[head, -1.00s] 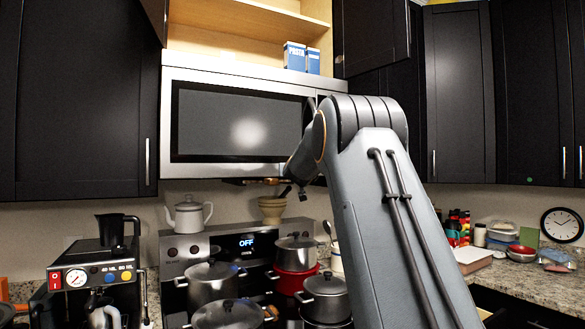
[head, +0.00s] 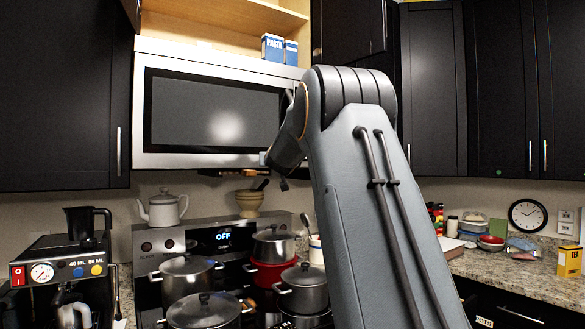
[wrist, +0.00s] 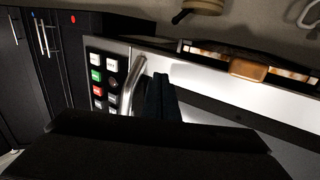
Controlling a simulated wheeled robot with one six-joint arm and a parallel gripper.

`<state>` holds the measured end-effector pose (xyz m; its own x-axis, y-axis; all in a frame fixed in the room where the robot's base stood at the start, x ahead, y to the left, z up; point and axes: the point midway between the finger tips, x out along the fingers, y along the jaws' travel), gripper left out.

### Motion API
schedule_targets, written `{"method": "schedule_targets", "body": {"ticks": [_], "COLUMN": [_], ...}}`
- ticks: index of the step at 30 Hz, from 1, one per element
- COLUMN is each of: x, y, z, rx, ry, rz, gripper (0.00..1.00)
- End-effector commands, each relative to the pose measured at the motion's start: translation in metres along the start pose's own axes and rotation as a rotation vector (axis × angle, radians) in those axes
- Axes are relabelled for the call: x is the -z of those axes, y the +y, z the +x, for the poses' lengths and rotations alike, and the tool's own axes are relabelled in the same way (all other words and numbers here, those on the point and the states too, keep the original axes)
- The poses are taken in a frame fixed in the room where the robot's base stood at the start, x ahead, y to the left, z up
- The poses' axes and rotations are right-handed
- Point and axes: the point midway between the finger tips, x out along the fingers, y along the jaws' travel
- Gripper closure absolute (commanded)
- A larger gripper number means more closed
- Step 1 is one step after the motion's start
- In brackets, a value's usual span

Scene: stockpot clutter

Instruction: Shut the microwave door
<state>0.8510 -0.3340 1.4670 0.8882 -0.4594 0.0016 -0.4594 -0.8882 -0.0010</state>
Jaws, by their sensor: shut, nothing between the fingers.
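The microwave (head: 205,160) is a silver unit mounted above the stove. Its door (head: 215,112) has a dark window and looks nearly flush with the body; I cannot tell whether it is fully shut. My forearm covers its right end in the head view. In the wrist view the microwave appears upside down, with its button panel (wrist: 103,80) at the left, the curved metal handle (wrist: 132,88) beside it and the pale door frame (wrist: 215,90) to the right. My gripper (wrist: 160,80) is shut and empty, just right of the handle, in front of the door. Contact is unclear.
Several pots (head: 190,275) crowd the stove below, with a white kettle (head: 162,207) and a mortar (head: 249,202) behind them. A coffee machine (head: 62,270) stands at the left. A pasta box (head: 272,48) sits on the open shelf above the microwave.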

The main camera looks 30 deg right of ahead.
Motion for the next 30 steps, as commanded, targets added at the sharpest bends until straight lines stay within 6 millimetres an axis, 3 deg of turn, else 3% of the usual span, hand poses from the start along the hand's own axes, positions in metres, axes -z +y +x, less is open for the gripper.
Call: {"method": "schedule_targets", "body": {"ticks": [15, 21, 30], "x": [-0.004, -0.003, -0.008], "y": [0.038, 0.045, 0.044], "z": [-0.076, -0.090, -0.094], "rx": [0.002, 0.003, 0.008], "ry": [-0.004, -0.006, -0.018], "rz": [0.000, 0.000, 0.000], "gripper": [1.00, 1.00, 1.00]}}
